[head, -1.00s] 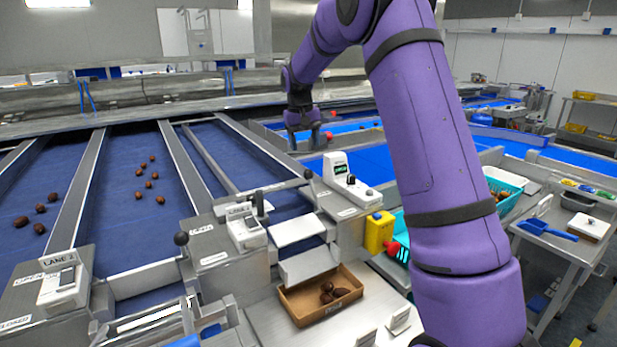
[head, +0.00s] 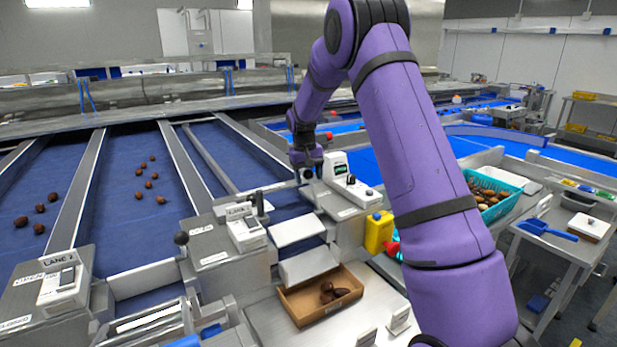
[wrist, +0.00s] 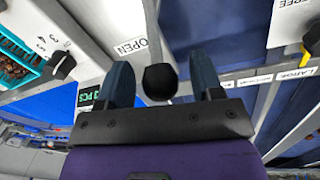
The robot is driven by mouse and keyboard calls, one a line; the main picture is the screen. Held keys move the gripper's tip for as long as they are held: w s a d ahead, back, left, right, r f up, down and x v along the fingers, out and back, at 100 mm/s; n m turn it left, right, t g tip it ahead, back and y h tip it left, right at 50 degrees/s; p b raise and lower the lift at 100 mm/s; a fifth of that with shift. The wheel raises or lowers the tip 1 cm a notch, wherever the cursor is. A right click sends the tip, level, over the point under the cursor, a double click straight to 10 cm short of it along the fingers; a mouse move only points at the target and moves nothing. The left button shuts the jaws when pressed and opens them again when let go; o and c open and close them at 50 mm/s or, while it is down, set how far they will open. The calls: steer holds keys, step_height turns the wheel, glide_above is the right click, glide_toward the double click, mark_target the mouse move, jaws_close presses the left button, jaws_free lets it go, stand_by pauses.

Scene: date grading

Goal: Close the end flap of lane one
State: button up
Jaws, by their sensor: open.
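My gripper (head: 307,163) is at the right side of the sorting lanes, just above a lever's black knob (head: 306,174). In the wrist view my gripper (wrist: 162,74) is open, with the black knob (wrist: 160,84) between its two fingers and a gap showing on both sides. The lever's grey rod (wrist: 150,28) runs beside a plate marked OPEN (wrist: 131,47). In the head view a pale metal flap plate (head: 298,231) lies at the end of the rightmost lane, above a cardboard box (head: 310,314) holding a few dates. The lane number there is unreadable.
A white counter with a green display (head: 340,168) stands close to the right of my gripper. A yellow container (head: 379,232) and a teal basket of dates (head: 493,207) are farther right. Loose dates lie on the left lanes.

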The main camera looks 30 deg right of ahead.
steer(key=shift+f, duration=0.15)
jaws_close()
steer(key=shift+s, duration=0.1)
